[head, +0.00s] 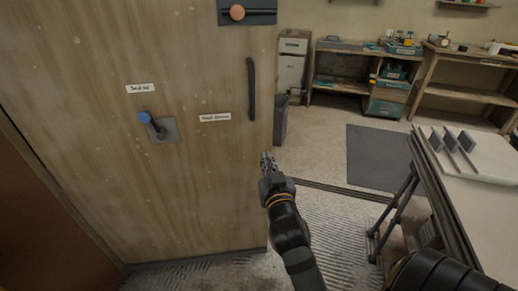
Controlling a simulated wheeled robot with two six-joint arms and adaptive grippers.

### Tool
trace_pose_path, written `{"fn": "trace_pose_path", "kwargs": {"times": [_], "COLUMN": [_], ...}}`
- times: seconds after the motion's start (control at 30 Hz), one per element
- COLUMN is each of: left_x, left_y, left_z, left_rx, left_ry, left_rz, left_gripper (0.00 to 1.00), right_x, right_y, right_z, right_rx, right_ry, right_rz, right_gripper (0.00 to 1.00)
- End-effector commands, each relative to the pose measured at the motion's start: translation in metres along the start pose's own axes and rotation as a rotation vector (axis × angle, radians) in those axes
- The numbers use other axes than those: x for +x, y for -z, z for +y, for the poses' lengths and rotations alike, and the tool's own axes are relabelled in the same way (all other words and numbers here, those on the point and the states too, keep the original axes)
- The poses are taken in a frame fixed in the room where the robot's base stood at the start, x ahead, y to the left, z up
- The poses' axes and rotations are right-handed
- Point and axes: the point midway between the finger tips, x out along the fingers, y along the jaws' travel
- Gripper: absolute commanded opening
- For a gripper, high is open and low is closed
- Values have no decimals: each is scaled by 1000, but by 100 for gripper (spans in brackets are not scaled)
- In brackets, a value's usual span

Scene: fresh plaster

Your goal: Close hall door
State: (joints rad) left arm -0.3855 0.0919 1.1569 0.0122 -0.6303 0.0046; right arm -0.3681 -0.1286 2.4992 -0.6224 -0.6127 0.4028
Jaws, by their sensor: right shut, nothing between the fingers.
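The wooden hall door (95,180) fills the left of the head view, a tall panel with its free edge near the picture's middle. On it are a dark vertical pull handle (251,90), a lever with a blue knob (146,118) on a grey plate, and two small white labels. To its right an opening shows a room beyond. My right gripper (267,158) is shut and empty, just beside the door's lower right edge and below the handle. I cannot tell whether it touches the door. My left gripper is not in view.
An orange knob (237,12) sits on a dark plate at the door's top. A floor track (340,190) crosses the opening. A light-topped table (475,185) with dark legs stands at the right. Wooden shelves (345,60) line the far wall. A dark mat (378,158) lies on the floor.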

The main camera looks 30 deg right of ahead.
Motion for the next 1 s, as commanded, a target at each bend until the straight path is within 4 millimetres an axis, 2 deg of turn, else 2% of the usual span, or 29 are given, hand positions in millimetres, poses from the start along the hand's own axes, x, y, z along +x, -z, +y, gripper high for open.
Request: {"fn": "trace_pose_path", "kwargs": {"times": [0.17, 0.37, 0.8, 1.0], "left_x": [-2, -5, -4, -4], "left_y": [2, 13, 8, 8], "left_z": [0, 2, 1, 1], "left_rx": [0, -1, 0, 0], "left_ry": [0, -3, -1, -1], "left_rz": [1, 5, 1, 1], "left_gripper": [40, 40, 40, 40], "right_x": [1, 22, 114, 135], "right_y": [4, 4, 5, 5], "right_z": [1, 0, 1, 1], "right_rx": [2, -5, 1, 3], "right_ry": [-1, 3, -2, -1], "right_rz": [7, 11, 5, 5], "right_gripper": [0, 0, 0, 0]}}
